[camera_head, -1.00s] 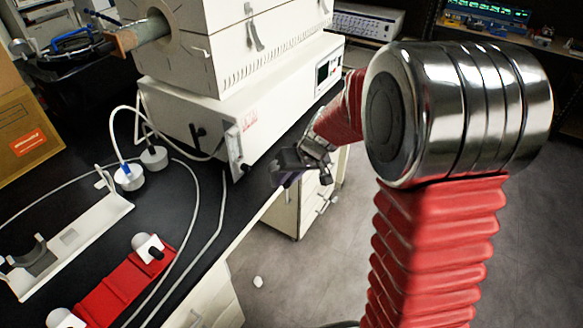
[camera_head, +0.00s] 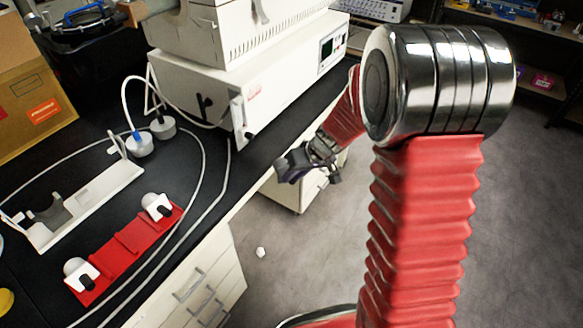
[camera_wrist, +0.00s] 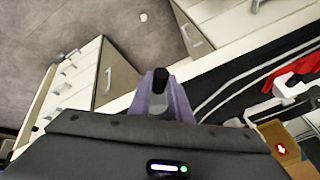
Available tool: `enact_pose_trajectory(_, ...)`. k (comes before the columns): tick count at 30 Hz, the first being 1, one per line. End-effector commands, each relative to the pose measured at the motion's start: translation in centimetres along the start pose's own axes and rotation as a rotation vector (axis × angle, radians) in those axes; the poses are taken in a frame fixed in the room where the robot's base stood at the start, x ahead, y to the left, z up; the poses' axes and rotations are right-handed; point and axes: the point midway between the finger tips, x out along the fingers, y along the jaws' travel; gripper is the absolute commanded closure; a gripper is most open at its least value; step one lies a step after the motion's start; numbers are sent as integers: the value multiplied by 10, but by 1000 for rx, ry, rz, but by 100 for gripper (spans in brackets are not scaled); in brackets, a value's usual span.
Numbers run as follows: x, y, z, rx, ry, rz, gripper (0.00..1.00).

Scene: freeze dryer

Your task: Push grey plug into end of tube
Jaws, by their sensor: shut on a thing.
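My gripper (camera_head: 290,166) hangs beyond the bench's front edge, in front of the white furnace unit. In the wrist view its purple fingers (camera_wrist: 162,98) are shut on a small dark plug (camera_wrist: 161,76), whose rounded end shows between the fingertips. The plug looks dark grey or black, and the fingers hide part of it.
A red holder (camera_head: 128,244) with two white pieces (camera_head: 157,203) and a white stand (camera_head: 92,206) are on the black bench. A cardboard box (camera_head: 25,85) is at left. A small white object (camera_head: 261,252) lies on the open floor.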

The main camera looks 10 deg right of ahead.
Motion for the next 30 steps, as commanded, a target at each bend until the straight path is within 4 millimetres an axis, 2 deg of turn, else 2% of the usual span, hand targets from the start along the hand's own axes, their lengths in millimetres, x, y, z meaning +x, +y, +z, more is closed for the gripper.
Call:
enact_pose_trajectory(9,38,17,41,49,9,23,100)
enact_pose_trajectory(13,48,23,56,68,10,39,100)
enact_pose_trajectory(18,52,26,62,76,11,47,100)
enact_pose_trajectory(30,52,26,62,75,11,47,100)
